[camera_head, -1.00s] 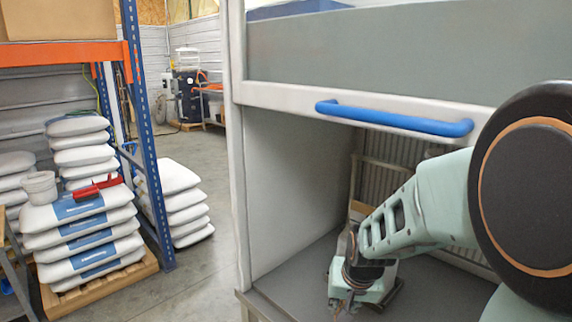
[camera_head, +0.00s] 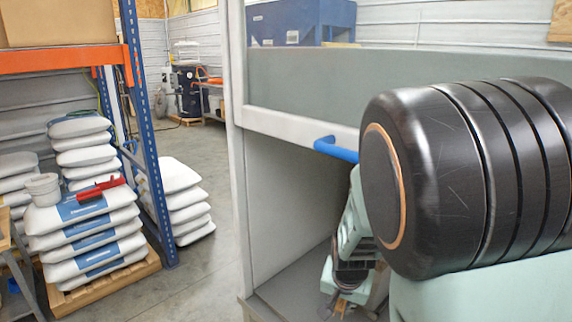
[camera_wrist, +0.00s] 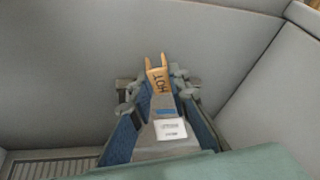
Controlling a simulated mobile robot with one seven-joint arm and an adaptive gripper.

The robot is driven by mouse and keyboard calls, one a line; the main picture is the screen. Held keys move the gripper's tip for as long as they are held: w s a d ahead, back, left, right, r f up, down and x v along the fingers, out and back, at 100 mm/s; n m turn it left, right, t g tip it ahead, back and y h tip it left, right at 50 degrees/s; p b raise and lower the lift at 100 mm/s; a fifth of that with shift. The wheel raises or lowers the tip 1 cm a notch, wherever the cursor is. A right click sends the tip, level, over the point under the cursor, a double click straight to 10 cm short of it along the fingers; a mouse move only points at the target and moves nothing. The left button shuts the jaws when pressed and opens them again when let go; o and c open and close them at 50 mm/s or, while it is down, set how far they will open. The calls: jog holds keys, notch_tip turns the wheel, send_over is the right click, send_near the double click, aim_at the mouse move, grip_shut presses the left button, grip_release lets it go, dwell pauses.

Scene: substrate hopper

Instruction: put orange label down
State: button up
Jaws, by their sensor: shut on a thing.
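The label stands out beyond the fingers against a plain grey surface. I cannot tell whether it touches that surface. In the head view my gripper (camera_head: 341,304) is low inside a grey enclosure, just above its dark floor.
The enclosure has a pale side wall (camera_head: 290,185) and a front panel (camera_head: 300,85) with a blue handle (camera_head: 335,149), partly hidden by my arm. A slatted grille (camera_wrist: 50,168) is at lower left in the wrist view. White sacks (camera_head: 85,240) lie on a pallet at left.

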aim_at(341, 304)
jog(key=shift+w+d+r+m+p, duration=0.1)
jog(key=shift+w+r+m+p, duration=0.1)
jog(key=shift+r+p, duration=0.5)
jog(key=shift+w+d+r+m+p, duration=0.1)
jog(key=shift+w+r+m+p, duration=0.2)
jog(key=shift+r, duration=0.55)
jog(key=shift+s+f, duration=0.1)
jog(key=shift+s, duration=0.05)
